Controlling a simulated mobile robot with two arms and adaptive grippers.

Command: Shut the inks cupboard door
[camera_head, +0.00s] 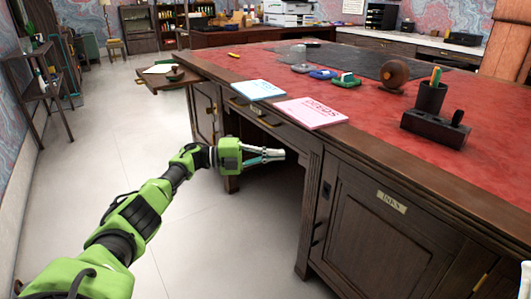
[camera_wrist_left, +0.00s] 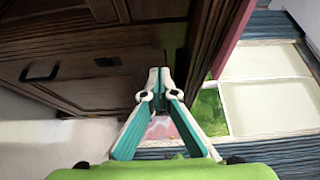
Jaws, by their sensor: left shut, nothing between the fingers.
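The inks cupboard door (camera_head: 370,232) is a dark wood panel with a small INKS label (camera_head: 391,201), low on the desk's near right side in the head view. It looks flush or nearly flush with the desk front; I cannot tell if it is fully shut. My left gripper (camera_head: 280,154) points right in front of the desk's knee space, to the left of the door and apart from it. In the left wrist view its fingertips (camera_wrist_left: 158,82) meet with nothing between them.
The red-topped desk (camera_head: 400,120) holds a blue booklet (camera_head: 258,89), a pink booklet (camera_head: 311,112) and a pen holder (camera_head: 431,97). A pull-out board (camera_head: 152,86) juts from its far left end. A shelf rack (camera_head: 38,88) stands left; the floor between is clear.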

